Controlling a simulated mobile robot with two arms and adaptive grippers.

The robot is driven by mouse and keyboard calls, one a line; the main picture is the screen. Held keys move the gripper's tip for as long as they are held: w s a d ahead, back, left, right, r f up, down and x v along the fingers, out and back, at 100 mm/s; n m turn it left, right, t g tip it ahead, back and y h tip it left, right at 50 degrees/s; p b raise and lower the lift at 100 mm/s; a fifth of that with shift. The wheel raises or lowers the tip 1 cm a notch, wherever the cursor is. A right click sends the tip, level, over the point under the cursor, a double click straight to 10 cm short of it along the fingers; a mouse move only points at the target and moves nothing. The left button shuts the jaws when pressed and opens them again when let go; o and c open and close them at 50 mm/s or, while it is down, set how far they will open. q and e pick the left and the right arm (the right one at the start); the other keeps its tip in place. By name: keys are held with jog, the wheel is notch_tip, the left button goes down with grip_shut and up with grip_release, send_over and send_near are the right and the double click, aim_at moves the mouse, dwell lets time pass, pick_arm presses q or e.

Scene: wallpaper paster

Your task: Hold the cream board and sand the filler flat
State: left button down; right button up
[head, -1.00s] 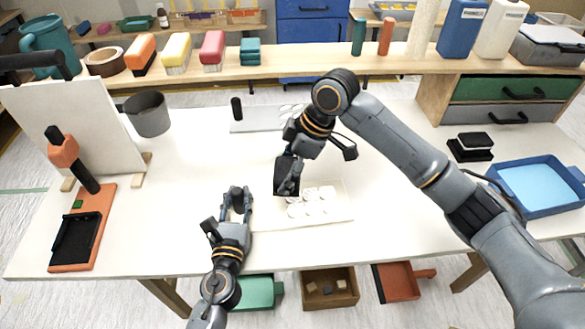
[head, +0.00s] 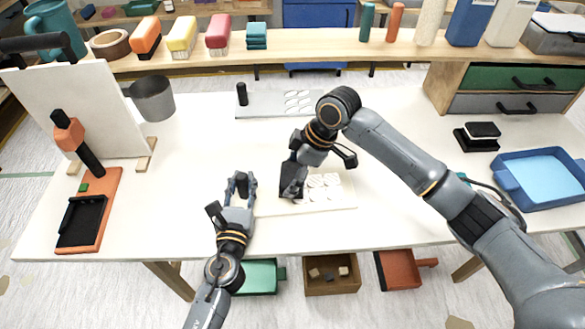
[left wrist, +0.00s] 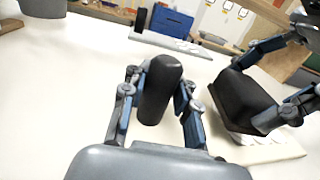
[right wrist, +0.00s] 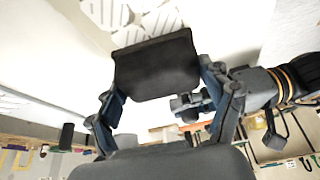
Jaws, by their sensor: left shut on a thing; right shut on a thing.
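The cream board (head: 345,199) lies flat near the table's front edge, with several pale filler patches (head: 323,181) on it. My left gripper (head: 242,184) is shut on the black handle (left wrist: 158,92) at the board's left end. My right gripper (head: 291,190) is shut on a black sanding block (right wrist: 157,68) at the left part of the board, left of the visible patches. The block also shows in the left wrist view (left wrist: 240,98). I cannot tell whether the block touches the board. The arm and block hide part of the board.
A grey board (head: 270,106) with a black handle and pale ovals lies behind. An upright white panel (head: 85,105), a grey pot (head: 153,98) and an orange-and-black tool rest (head: 85,220) are at left. A blue tray (head: 540,205) and black pad (head: 478,137) are at right.

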pick_arm(q)
jog(key=shift+s+f, duration=0.1)
jog(key=shift+f, duration=0.25)
